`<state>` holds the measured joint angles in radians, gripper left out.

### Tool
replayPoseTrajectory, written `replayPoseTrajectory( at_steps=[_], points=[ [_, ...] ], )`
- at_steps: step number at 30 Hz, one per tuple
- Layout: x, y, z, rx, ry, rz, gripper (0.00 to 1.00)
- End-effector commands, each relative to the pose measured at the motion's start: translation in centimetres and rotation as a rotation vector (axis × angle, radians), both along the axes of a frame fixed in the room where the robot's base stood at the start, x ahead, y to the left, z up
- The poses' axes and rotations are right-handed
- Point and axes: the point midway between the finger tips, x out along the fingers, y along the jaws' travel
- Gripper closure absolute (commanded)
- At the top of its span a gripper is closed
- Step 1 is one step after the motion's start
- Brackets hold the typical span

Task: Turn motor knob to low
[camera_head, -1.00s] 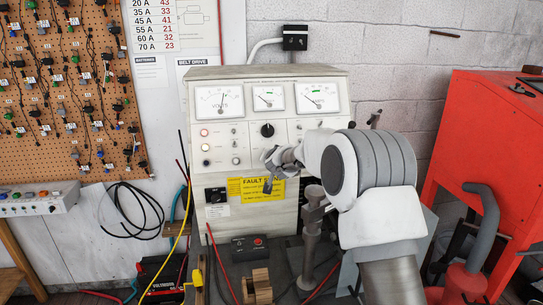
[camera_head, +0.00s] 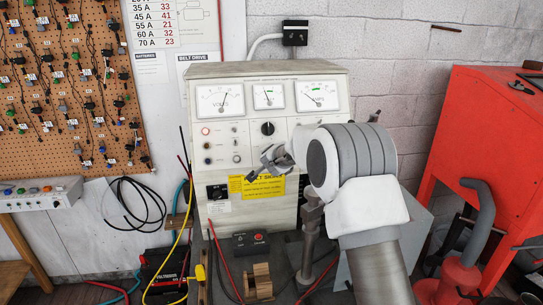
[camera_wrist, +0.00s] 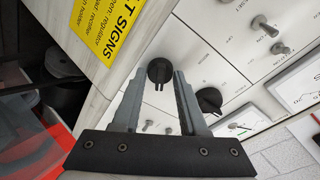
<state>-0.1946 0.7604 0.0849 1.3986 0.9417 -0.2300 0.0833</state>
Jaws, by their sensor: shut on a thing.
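The test bench (camera_head: 215,235) has a pale front panel with three meters. My gripper (camera_head: 256,167) is in front of its lower middle, just above the yellow fault signs label (camera_head: 255,186). In the wrist view my gripper (camera_wrist: 160,80) is shut on a round black knob (camera_wrist: 158,71), with one finger on each side. My gripper hides this knob in the head view. Its pointer bar points roughly down in the wrist view. A second black knob (camera_wrist: 208,99) is just right of the right finger and also shows under the middle meter (camera_head: 268,128). The scale markings are too small to read.
Small toggle switches (camera_wrist: 265,25) stick out beside the knobs. Another black knob (camera_head: 217,192) is at the panel's lower left. A control box with a red button (camera_head: 250,243) and a wooden block (camera_head: 258,282) stand below. A red cabinet (camera_head: 490,150) is at right.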

Motion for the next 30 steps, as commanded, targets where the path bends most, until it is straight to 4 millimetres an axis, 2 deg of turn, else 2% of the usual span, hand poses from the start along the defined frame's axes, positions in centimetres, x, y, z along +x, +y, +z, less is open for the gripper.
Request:
replayPoseTrajectory(
  at_steps=[11,12,16,25,30],
  points=[
    [0.02,-0.01,0.04,0.004,0.0,-0.002,1.0],
    [0.01,0.0,0.04,0.003,0.0,-0.001,0.52],
    [0.01,0.0,0.02,0.003,0.0,-0.001,0.29],
    [-0.03,-0.01,0.03,0.003,0.0,-0.001,0.29],
    [-0.8,-0.05,0.46,0.004,-0.001,-0.001,0.29]
  ],
)
